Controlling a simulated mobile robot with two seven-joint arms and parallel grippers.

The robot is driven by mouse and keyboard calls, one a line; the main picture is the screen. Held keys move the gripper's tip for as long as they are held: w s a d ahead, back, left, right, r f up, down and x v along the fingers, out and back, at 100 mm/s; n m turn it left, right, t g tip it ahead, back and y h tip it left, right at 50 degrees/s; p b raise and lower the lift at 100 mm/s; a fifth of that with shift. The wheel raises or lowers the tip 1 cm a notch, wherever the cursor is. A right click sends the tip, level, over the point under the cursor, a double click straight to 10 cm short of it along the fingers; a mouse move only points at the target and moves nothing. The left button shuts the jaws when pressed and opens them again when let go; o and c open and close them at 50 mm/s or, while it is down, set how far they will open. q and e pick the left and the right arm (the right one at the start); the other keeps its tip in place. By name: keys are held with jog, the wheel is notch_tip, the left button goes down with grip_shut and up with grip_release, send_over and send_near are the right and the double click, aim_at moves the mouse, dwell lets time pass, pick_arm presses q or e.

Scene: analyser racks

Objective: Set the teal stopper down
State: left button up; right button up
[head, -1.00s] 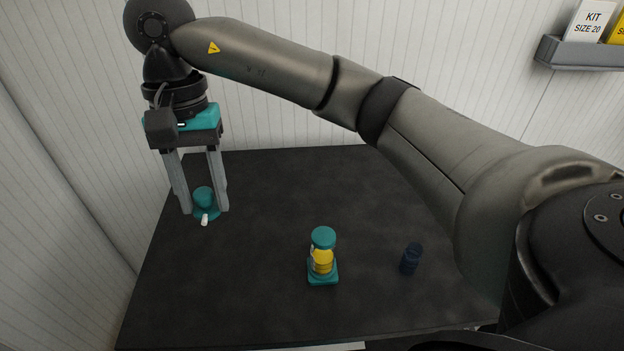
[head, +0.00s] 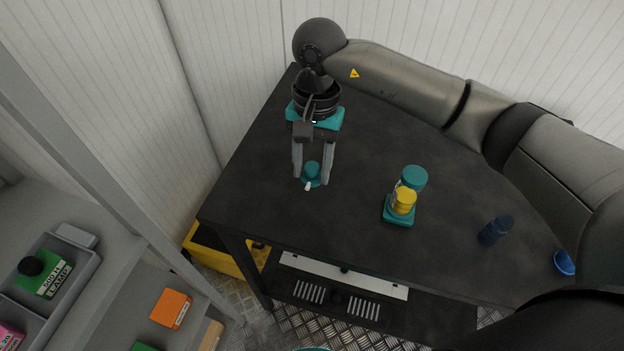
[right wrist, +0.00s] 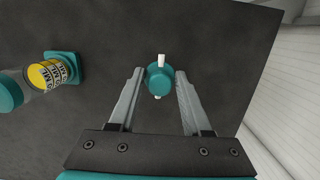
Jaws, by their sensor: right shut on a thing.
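The teal stopper (head: 312,171) is at the left part of the dark table (head: 255,180), with a short white piece showing at its near side. It also shows between the fingertips in the right wrist view (right wrist: 159,81), with white bits on two sides. My right gripper (head: 312,178) points down and is shut on the stopper. I cannot tell whether the stopper touches the table top. My left gripper is not in view.
A teal-capped jar with a yellow band (head: 403,201) stands on a teal base right of the stopper. A dark blue cup (head: 495,230) and a bright blue item (head: 564,263) are farther right. A yellow bin (head: 225,256) and shelving (head: 120,240) lie left. Table around the gripper is clear.

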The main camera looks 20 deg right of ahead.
aim_at(312, 182)
jog(key=shift+f, duration=2.1)
jog(key=shift+f+b, duration=0.15)
jog(key=shift+b, duration=0.2)
jog(key=o, duration=1.1)
jog(key=r, duration=0.4)
jog(key=w+r, duration=0.1)
jog(key=r, duration=0.3)
jog(key=d+r+p, duration=0.1)
jog(key=r, duration=0.3)
jog(key=shift+w+r, duration=0.1)
jog(key=shift+w, duration=0.15)
